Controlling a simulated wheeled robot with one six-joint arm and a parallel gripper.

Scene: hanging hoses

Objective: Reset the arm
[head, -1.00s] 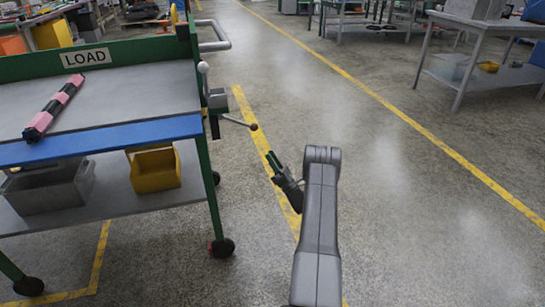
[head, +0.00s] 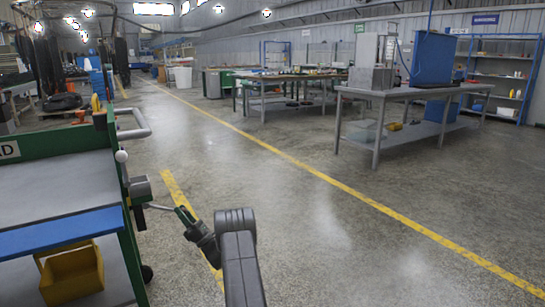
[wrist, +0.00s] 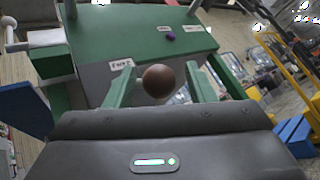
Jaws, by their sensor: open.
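My gripper (head: 184,214) is in the lower middle of the head view, at the right end of the cart. In the wrist view its two green fingers (wrist: 158,70) stand apart. A brown ball knob (wrist: 158,82) shows between them; I cannot tell how deep it sits there, and neither finger visibly presses on it. In the head view the thin lever (head: 158,207) runs from a grey box (head: 139,190) on the cart towards the fingertips. The knob itself is not clear there.
The green cart (head: 60,158) with a blue front edge (head: 62,232) stands close at left, a yellow bin (head: 72,275) on its lower shelf. A grey bar handle (head: 135,122) sticks out of its end. Open floor lies to the right, with workbenches (head: 400,93) farther back.

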